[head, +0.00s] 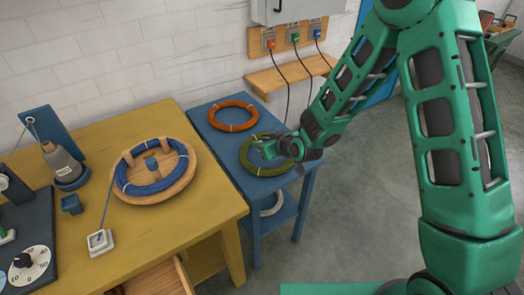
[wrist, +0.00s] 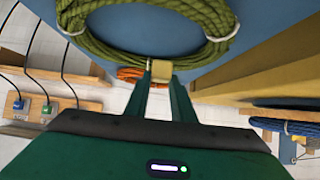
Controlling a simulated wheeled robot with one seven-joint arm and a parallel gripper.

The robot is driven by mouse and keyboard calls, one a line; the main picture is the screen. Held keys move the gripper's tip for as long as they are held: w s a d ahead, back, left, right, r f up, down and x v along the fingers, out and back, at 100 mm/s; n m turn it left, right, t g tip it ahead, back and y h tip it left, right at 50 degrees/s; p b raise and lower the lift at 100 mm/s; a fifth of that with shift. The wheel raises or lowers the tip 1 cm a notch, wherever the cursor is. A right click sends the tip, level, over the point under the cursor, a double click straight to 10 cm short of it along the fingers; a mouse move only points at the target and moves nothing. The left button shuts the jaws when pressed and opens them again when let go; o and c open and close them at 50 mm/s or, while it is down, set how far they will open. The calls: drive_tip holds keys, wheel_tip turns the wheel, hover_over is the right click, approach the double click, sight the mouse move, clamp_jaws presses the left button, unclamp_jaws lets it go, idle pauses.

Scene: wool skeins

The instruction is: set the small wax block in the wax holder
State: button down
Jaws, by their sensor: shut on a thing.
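My gripper (head: 268,150) is over the blue side table, at the olive-green skein (head: 250,165). In the wrist view my gripper (wrist: 160,84) is shut on a small cream wax block (wrist: 162,71), held between the fingertips. The block is not clear in the head view. The skein shows close beyond the fingertips; I cannot tell whether they touch. A small dark-blue box (head: 71,203) stands on the yellow table, well left of my gripper; it may be the wax holder, but I cannot be sure.
The yellow table (head: 205,230) bears a round wooden tray (head: 187,183) with a blue skein (head: 165,185), a white square piece (head: 100,241) and a dial panel (head: 28,262). The blue side table (head: 203,119) also bears an orange skein (head: 233,103). Cables hang behind.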

wheel_tip(320, 180, down, 4)
drive_tip(key=shift+r, duration=0.2)
drive_tip(key=c, duration=1.5)
unclamp_jaws()
drive_tip(key=shift+f, duration=0.1)
drive_tip(key=shift+s+d+r, duration=0.15)
drive_tip(key=shift+s+r, duration=0.05)
drive_tip(key=shift+r, duration=0.1)
drive_tip(key=v, duration=1.1)
drive_tip(key=shift+s+d+r, duration=0.1)
drive_tip(key=shift+s, duration=0.1)
